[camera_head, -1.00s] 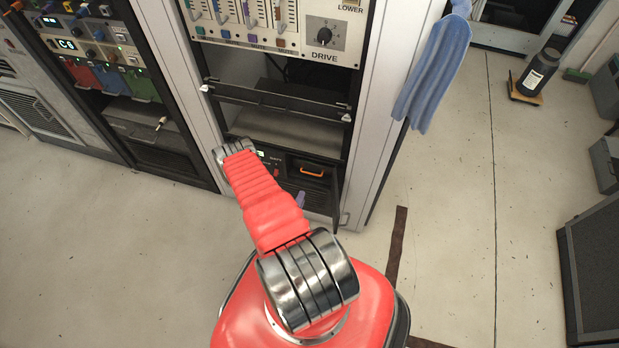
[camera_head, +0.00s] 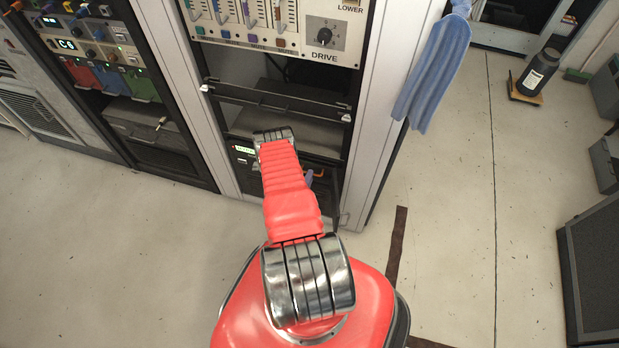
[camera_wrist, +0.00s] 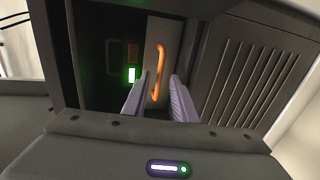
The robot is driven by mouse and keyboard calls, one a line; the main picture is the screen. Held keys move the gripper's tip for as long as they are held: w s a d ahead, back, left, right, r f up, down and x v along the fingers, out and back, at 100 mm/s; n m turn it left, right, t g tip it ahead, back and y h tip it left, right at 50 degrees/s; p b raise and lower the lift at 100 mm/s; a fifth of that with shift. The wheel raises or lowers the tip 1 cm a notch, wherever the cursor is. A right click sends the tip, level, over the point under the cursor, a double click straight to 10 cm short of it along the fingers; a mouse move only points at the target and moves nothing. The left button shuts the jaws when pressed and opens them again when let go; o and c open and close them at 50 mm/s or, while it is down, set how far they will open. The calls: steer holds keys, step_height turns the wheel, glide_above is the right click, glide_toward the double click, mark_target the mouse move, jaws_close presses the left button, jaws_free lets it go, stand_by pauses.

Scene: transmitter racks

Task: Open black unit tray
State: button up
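The black unit (camera_head: 242,172) sits low in the middle rack, mostly hidden behind my arm; its green-lit display (camera_head: 244,149) shows left of the arm. In the wrist view, which is turned sideways, its front (camera_wrist: 99,75) is dark with a green light. A light panel (camera_wrist: 171,37) carries an orange bar handle (camera_wrist: 158,72). My gripper (camera_wrist: 160,92) is open, with its two grey-purple fingers on either side of the handle's line, nearer its lower end. I cannot tell whether the tips reach past the handle. One finger shows in the head view (camera_head: 309,177).
A slatted dark panel (camera_wrist: 245,82) stands beside the handle. Above the unit are a shelf (camera_head: 310,133) and a black crossbar (camera_head: 275,98). A blue cloth (camera_head: 433,75) hangs on the rack's right side.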

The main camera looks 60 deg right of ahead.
steer(key=shift+x, duration=0.8)
steer(key=shift+c, duration=0.2)
steer(key=c, duration=0.6)
jaws_close()
steer(key=shift+a+f, duration=0.15)
